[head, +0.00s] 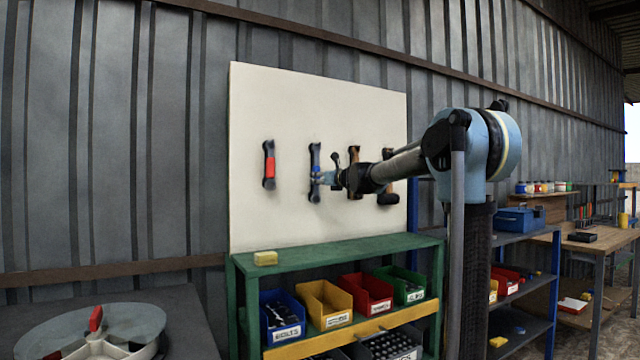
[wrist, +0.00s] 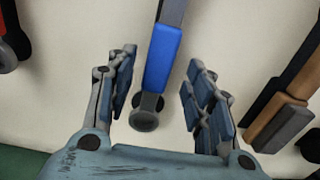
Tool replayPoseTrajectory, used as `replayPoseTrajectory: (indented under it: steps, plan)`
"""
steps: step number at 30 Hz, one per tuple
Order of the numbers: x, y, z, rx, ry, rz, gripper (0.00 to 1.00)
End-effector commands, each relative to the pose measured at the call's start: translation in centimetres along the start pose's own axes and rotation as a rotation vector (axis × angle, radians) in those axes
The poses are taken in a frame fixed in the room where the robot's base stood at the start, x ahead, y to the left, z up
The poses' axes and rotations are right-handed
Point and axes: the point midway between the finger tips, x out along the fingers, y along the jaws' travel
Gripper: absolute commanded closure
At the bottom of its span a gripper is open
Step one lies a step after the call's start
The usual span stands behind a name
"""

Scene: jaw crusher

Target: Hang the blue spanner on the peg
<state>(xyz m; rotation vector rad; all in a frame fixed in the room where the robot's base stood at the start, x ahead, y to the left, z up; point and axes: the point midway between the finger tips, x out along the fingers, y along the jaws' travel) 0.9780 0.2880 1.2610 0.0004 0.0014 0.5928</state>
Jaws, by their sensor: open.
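The blue spanner (head: 314,155), dark with a blue band, is upright against the cream board (head: 325,90), second from left. In the wrist view the blue spanner (wrist: 163,58) runs down between my fingers, its lower end near a round dark piece (wrist: 145,120); I cannot tell whether this is its end or a peg. My gripper (head: 321,178) is at the spanner's lower half. In the wrist view my gripper (wrist: 159,70) is open, a finger on each side, with gaps visible. The spanner's support at the top is outside the wrist view.
A red-banded tool (head: 269,165) hangs to the left; tools with brown handles (head: 354,158) hang close on the right. Below is a green bench (head: 340,250) with a yellow block (head: 265,258) on top and coloured bins underneath. A round tray (head: 90,325) stands at lower left.

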Motion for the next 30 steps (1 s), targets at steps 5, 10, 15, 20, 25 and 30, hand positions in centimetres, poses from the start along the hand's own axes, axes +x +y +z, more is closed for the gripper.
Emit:
replayPoseTrajectory:
  steps: [5, 10, 15, 20, 25, 30]
  plan:
    - [-2.8, 0.0, 0.0, 0.0, 0.0, -0.001, 0.52]
    - [-5.4, -0.1, -0.1, 0.001, 0.001, -0.001, 0.52]
    - [-7.8, -0.1, -0.1, 0.001, 0.001, 0.0, 0.52]
    - [-9.5, -0.1, -0.1, 0.001, 0.001, -0.001, 0.52]
    - [-10.4, -0.1, -0.1, 0.001, 0.001, 0.0, 0.52]
    - [-10.7, 0.0, -0.3, -0.01, 0.003, 0.004, 0.52]
